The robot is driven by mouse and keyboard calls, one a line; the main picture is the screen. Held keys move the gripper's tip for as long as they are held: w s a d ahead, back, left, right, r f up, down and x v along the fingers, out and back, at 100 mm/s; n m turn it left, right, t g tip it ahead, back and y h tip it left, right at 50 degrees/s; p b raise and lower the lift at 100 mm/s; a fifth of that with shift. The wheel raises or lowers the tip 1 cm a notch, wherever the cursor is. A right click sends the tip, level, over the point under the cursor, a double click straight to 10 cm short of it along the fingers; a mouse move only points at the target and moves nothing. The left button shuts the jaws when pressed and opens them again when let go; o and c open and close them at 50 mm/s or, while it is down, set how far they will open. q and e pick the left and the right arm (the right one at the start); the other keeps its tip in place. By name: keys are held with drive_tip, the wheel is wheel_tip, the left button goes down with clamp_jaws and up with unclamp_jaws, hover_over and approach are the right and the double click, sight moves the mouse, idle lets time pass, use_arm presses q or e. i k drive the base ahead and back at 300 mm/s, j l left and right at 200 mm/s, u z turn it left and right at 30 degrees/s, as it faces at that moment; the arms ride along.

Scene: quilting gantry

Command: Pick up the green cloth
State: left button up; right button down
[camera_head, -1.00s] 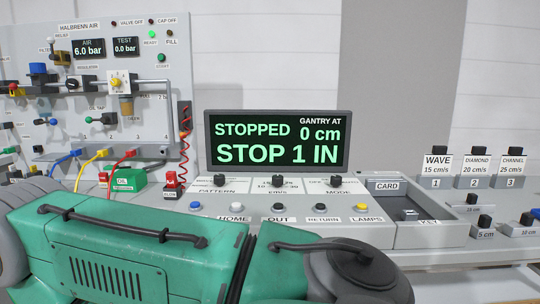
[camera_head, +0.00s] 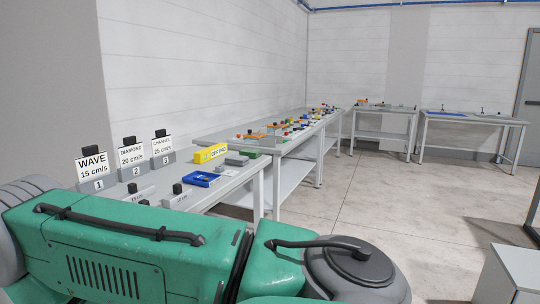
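No green cloth can be made out for sure in the head view. A small dark green item (camera_head: 250,152) lies on the near bench beside a yellow box marked as a dry pad (camera_head: 211,153); it is too small to tell if it is cloth. Neither of my grippers shows in the view. The large green casing across the bottom is my own body.
The near bench (camera_head: 228,196) holds label cards (camera_head: 132,158) and a blue tray (camera_head: 201,179). Benches with small coloured parts run along the wall to the back. A white cabinet (camera_head: 516,272) stands at lower right. The grey floor (camera_head: 400,205) between is clear.

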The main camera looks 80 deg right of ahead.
sight(253, 154)
drive_tip(key=l+z, duration=0.1)
drive_tip(key=z, duration=2.4)
drive_tip(key=i+l, duration=0.2)
drive_tip(key=i, duration=0.2)
drive_tip(key=i+l+z, duration=0.1)
drive_tip(key=i+l, duration=0.15)
drive_tip(key=i, duration=0.15)
drive_tip(key=i+l, duration=0.15)
drive_tip(key=i, duration=0.3)
drive_tip(key=i+l, duration=0.2)
drive_tip(key=i, duration=0.2)
drive_tip(key=z, duration=0.05)
